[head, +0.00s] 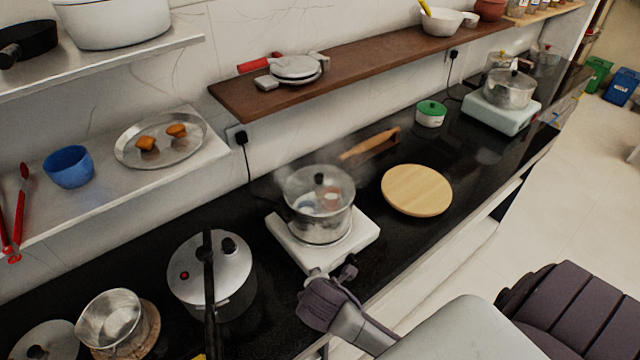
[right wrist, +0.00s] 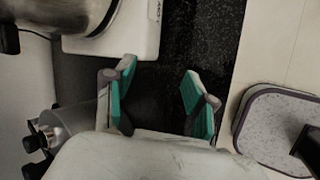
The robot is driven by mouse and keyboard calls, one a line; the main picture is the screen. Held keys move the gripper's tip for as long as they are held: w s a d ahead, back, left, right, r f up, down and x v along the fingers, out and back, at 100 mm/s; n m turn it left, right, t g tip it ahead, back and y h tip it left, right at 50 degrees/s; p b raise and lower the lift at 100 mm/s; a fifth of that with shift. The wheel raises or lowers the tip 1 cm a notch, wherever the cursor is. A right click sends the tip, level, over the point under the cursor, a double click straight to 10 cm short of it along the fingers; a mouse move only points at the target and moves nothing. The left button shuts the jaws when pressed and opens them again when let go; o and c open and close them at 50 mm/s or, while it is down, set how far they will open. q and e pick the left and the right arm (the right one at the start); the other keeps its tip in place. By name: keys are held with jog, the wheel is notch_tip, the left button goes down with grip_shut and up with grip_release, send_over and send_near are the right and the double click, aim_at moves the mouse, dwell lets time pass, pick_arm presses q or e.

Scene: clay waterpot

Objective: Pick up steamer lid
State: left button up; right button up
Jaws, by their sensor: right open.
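The steamer pot (head: 322,228) stands on a white stove (head: 362,240) in the middle of the head view, with faint steam around it. Its see-through lid (head: 338,186) sits on top with a dark knob (head: 319,178), and coloured shapes show through it. My right gripper (head: 333,274) is at the near front edge of the stove, below and apart from the lid. In the right wrist view my right gripper (right wrist: 160,92) is open and empty, its green pads apart over the black counter. The stove (right wrist: 130,38) and part of the pot (right wrist: 92,12) show there; the lid does not.
A pressure cooker (head: 215,268) stands left of the stove, its long handle towards me. A round wooden board (head: 417,190) lies to the right, and a wooden handle-like piece (head: 370,147) is behind. A brown shelf (head: 390,65) overhangs the counter's back. Another lidded pot (head: 510,90) stands far right.

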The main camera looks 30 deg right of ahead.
jog(key=w+d+r+n+t+h, duration=0.2)
jog(key=w+r+n+t, duration=0.1)
jog(key=w+r+n, duration=0.5)
jog(key=n+t+h+p, duration=0.1)
jog(key=n+t+h, duration=0.1)
jog(key=n+h, duration=0.15)
send_near(319, 177)
jog(key=shift+n, duration=0.45)
jog(key=p+x, duration=0.1)
jog(key=x, duration=0.4)
jog(key=shift+w+a+p, duration=0.1)
jog(key=shift+w+p, duration=0.1)
jog(key=shift+p, duration=0.1)
jog(key=shift+w+d+p, duration=0.3)
jog(key=shift+w+d, duration=0.05)
jog(key=shift+d, duration=0.05)
jog(key=p+x, duration=0.1)
jog(key=x, duration=0.2)
jog(key=shift+d+f, duration=0.2)
jog(key=shift+w+d+f+y, duration=0.25)
jog(key=shift+w, duration=0.15)
pick_arm(q)
jog(key=r, duration=0.2)
jog(key=a+r, duration=0.1)
jog(key=r, duration=0.1)
jog(key=shift+s+r, duration=0.15)
jog(key=shift+r, duration=0.15)
pick_arm(e)
grip_shut()
